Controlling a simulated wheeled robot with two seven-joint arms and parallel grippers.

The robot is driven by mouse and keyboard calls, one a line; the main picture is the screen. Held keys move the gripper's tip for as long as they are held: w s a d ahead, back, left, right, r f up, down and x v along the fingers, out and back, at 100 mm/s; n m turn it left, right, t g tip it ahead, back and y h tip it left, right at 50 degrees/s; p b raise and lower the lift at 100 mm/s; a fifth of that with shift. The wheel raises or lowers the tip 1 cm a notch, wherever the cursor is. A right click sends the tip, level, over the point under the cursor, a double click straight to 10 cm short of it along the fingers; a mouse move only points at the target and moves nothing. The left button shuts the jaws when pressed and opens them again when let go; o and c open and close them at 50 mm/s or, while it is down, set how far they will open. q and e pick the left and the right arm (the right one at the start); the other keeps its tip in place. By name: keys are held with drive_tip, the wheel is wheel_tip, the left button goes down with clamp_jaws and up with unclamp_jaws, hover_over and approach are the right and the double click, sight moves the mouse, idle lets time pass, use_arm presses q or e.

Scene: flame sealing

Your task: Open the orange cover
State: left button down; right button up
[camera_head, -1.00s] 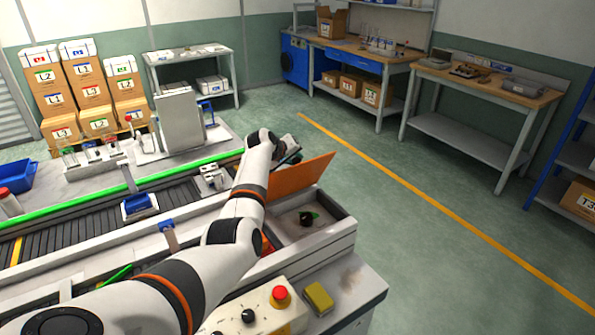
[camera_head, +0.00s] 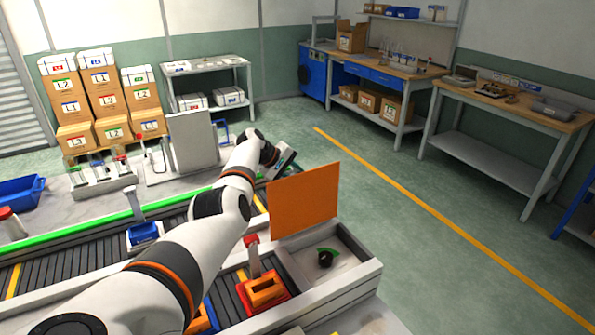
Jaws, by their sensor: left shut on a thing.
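The orange cover (camera_head: 304,203) is a flat panel standing nearly upright at the far left side of an open grey box (camera_head: 357,290) on the conveyor's right end. My left arm reaches in from the lower left. My left gripper (camera_head: 284,168) is at the cover's upper left edge and is shut on it; its fingertips are partly hidden. My right gripper is not in view.
A conveyor with a green rail (camera_head: 85,229) runs beside the box. A grey upright panel (camera_head: 193,140) stands behind the conveyor. The floor to the right is clear.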

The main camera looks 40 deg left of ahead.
use_arm(q)
drive_tip(key=shift+d+f, duration=0.15)
drive_tip(key=shift+d, duration=0.05)
drive_tip(key=c, duration=1.1)
unclamp_jaws()
drive_tip(key=shift+w, duration=0.15)
drive_tip(key=v, duration=1.2)
